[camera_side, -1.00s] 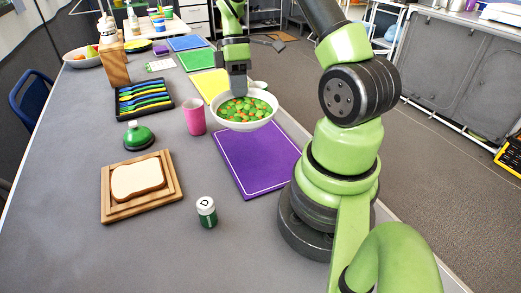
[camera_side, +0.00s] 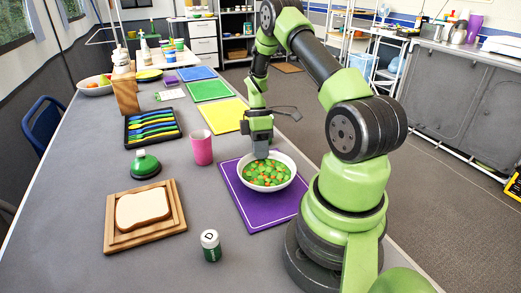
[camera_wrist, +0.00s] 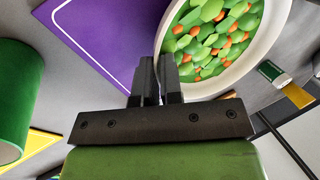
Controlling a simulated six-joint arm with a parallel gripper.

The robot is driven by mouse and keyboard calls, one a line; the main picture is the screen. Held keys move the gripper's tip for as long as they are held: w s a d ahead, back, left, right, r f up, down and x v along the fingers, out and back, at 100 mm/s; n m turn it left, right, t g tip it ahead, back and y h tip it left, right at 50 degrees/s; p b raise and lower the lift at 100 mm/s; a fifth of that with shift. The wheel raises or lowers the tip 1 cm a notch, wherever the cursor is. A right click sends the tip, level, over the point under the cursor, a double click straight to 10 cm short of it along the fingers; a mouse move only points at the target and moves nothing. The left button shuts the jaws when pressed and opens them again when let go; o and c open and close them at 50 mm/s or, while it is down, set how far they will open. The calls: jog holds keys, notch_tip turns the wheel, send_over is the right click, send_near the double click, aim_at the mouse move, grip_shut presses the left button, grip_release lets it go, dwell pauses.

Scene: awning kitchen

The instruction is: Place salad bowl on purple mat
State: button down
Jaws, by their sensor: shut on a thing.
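The salad bowl (camera_side: 285,184) is white and full of green and orange salad. In the side view it is over the far part of the purple mat (camera_side: 268,216); I cannot tell whether it touches the mat. My gripper (camera_side: 261,152) is at the bowl's far rim, pointing down, shut on the rim. In the wrist view my gripper (camera_wrist: 160,85) has the rim of the bowl (camera_wrist: 262,52) between its fingers, and part of the purple mat (camera_wrist: 97,38) shows beside it.
A pink cup (camera_side: 201,148) stands left of the mat. A bread board (camera_side: 173,222), a small labelled jar (camera_side: 211,246) and a green-lidded thing (camera_side: 145,164) are nearer left. A yellow mat (camera_side: 222,117) lies beyond. Bare table separates them.

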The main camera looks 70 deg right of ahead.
jog(key=shift+f, duration=0.1)
jog(key=c, duration=1.3)
grip_release()
